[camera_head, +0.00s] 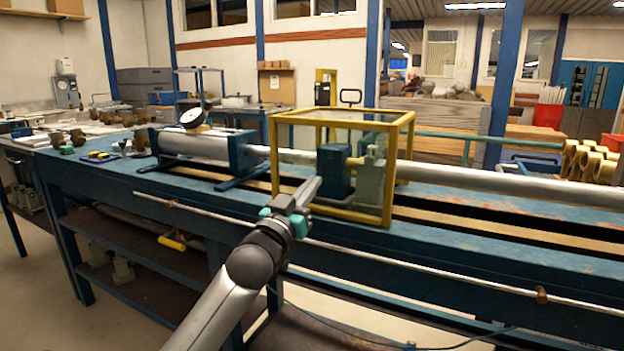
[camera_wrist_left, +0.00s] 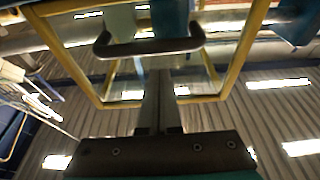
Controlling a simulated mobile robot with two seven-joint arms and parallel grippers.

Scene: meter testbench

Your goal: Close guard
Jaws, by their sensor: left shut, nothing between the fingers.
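The guard (camera_head: 342,119) is a box-shaped yellow frame with clear panels. It stands over the pipe on the blue bench, with its lower front rail near the bench top. My left gripper (camera_head: 314,187) is shut and empty, in front of the guard's lower left part in the head view. In the left wrist view my fingers (camera_wrist_left: 160,85) point towards a dark bar handle (camera_wrist_left: 150,46) across the yellow guard frame (camera_wrist_left: 232,72). A gap seems to separate the fingertips from the handle, but contact is hard to judge. My right gripper is in neither view.
A long steel pipe (camera_head: 480,180) runs along the blue bench (camera_head: 470,217). A blue clamp (camera_head: 335,172) and a green block (camera_head: 371,180) stand inside the guard. A round dial gauge (camera_head: 192,118) stands left. A thin rail (camera_head: 430,275) runs along the bench front.

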